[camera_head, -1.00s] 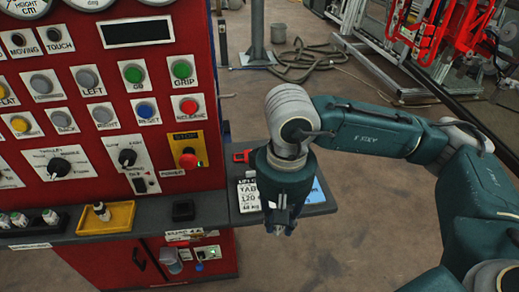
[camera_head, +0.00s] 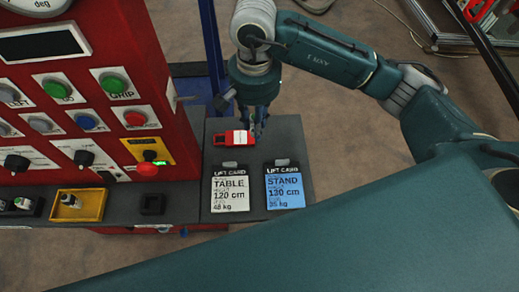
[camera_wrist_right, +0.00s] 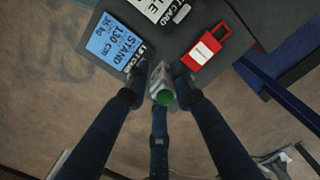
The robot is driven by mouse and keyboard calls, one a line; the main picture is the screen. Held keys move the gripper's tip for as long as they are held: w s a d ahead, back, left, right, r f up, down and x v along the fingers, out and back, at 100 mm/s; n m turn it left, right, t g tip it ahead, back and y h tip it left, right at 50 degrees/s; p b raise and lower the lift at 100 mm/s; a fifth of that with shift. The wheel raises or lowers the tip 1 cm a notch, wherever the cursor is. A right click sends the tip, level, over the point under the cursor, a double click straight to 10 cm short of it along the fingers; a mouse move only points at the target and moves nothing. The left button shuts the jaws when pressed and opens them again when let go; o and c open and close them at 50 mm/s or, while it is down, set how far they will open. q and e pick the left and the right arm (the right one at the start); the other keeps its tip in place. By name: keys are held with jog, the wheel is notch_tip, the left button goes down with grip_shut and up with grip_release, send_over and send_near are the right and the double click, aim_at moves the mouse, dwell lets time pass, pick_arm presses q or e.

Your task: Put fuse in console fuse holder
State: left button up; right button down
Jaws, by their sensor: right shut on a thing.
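My right gripper (camera_head: 259,132) hangs over the far right part of the console ledge, beside a red tag. In the right wrist view its fingers (camera_wrist_right: 162,82) are closed around a small pale cylinder with a green end, which looks like a fuse (camera_wrist_right: 164,97). A black square socket (camera_head: 153,204) sits on the ledge; I cannot tell if it is the fuse holder. A yellow tray (camera_head: 95,214) left of it holds a small bottle-like piece (camera_head: 70,200). My left gripper is out of view.
A white lift card (camera_head: 231,191) and a blue lift card (camera_head: 285,189) lie on the ledge (camera_head: 188,206). The red tag (camera_head: 236,138) lies beyond them. The red console (camera_head: 125,45) rises at left with knobs and a protruding red button (camera_head: 147,169). A black rack (camera_head: 22,206) is at far left.

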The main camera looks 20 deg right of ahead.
notch_tip(320, 180, down, 12)
jog(key=p, duration=0.3)
jog(key=shift+s+f, duration=0.1)
jog(key=shift+f, duration=0.45)
notch_tip(320, 180, down, 3)
jog(key=shift+f+p, duration=0.2)
jog(key=shift+p, duration=0.5)
jog(key=shift+f, duration=0.2)
jog(key=shift+f+b, duration=0.2)
jog(key=shift+b, duration=0.1)
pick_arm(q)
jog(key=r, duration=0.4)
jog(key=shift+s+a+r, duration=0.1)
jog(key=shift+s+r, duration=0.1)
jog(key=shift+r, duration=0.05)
pick_arm(e)
jog(key=c, duration=1.5)
grip_release()
